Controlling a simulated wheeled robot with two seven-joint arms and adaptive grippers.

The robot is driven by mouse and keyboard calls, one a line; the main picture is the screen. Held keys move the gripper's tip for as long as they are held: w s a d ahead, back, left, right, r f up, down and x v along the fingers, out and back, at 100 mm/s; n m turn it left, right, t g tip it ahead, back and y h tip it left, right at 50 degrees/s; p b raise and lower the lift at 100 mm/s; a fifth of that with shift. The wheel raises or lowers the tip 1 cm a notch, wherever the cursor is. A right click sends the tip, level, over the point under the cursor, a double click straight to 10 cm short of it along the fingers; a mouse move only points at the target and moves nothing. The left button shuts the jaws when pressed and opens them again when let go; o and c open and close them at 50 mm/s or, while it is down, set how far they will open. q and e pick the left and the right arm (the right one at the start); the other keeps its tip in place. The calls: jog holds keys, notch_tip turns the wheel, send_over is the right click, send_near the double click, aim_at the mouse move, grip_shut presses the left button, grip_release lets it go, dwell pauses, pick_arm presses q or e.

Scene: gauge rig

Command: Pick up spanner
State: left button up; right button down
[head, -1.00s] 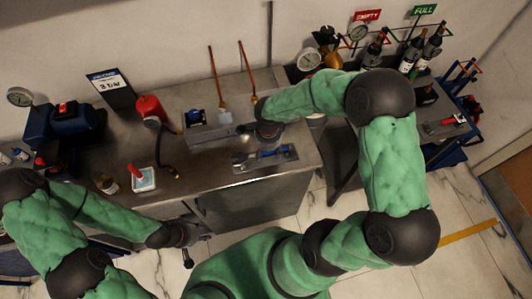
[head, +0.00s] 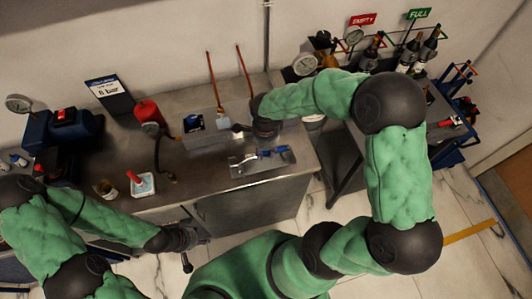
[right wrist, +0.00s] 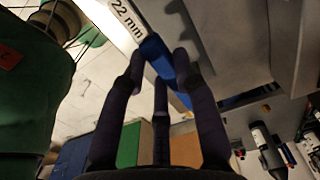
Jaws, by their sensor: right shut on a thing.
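The spanner (head: 269,153) has a blue handle and is at the grey tray (head: 243,168) near the bench's front right corner. My right gripper (head: 266,143) points down at it from above. In the right wrist view the blue handle (right wrist: 155,52) lies between the fingers of my right gripper (right wrist: 160,66), which are shut on it. I cannot tell whether the spanner is clear of the tray. My left gripper (head: 187,248) hangs in front of the bench's front edge, away from the spanner. Its fingers are too dark and small to read.
A label reading 22 mm (right wrist: 127,17) shows beside the handle. On the bench (head: 210,180) stand a red canister (head: 147,113), a small white tray (head: 143,185) and a grey box (head: 200,140). A rack of bottles (head: 412,55) stands at the back right.

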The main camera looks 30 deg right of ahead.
pick_arm(q)
jog(key=shift+r+p, duration=0.8)
jog(key=shift+r, duration=0.1)
pick_arm(e)
jog(key=s+a+r, duration=0.8)
jog(key=a+r, duration=0.1)
jog(key=a, duration=0.2)
jog(key=shift+r, duration=0.1)
